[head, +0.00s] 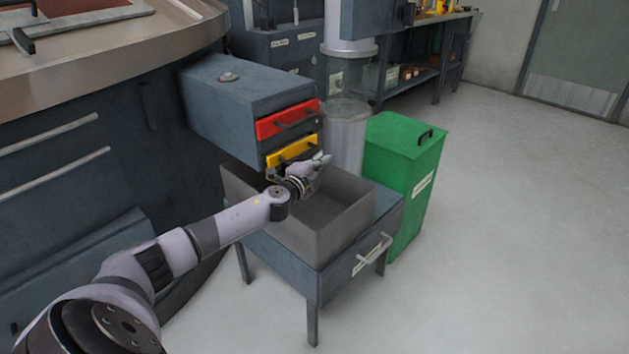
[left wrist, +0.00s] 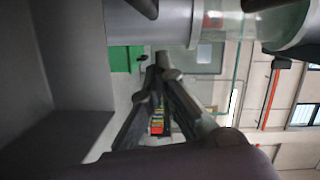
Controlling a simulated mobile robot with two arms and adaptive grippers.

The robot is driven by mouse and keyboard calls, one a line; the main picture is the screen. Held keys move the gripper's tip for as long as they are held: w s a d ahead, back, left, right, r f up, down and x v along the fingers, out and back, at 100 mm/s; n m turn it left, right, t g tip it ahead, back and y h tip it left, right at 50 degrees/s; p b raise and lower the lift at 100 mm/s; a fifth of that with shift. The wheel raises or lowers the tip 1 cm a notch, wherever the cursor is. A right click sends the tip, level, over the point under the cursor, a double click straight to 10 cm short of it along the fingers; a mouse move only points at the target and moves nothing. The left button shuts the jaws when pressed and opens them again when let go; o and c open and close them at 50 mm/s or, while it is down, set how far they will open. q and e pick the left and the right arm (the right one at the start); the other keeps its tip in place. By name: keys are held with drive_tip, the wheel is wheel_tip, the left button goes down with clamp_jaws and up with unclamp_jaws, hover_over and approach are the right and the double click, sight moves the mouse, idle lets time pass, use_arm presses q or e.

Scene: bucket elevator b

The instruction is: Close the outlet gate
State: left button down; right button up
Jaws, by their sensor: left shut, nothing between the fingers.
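A dark blue-grey box (head: 235,90) juts out from the large machine at the left. Its front carries a red panel (head: 272,124) with a dark handle and, below it, a yellow panel (head: 283,156) with a dark handle. I cannot tell from a label which one is the outlet gate. My left gripper (head: 320,160) is shut and empty, beside the right end of the yellow panel and above the open grey bin. In the left wrist view its fingers (left wrist: 162,66) are together with nothing between them. My right gripper is not in view.
The open grey bin (head: 335,238) stands on a low table (head: 312,288) under the box. A clear and grey vertical pipe (head: 347,135) rises just behind the gripper. A green lidded container (head: 400,195) stands to the right. The floor at the right is clear.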

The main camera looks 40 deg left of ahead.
use_arm(q)
drive_tip(key=s+d, duration=0.2)
drive_tip(key=s, duration=0.8)
drive_tip(key=shift+d+r, duration=0.2)
drive_tip(key=shift+r, duration=0.15)
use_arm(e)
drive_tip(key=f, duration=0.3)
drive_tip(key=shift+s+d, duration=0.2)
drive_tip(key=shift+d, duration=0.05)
use_arm(q)
drive_tip(key=shift+w, duration=0.1)
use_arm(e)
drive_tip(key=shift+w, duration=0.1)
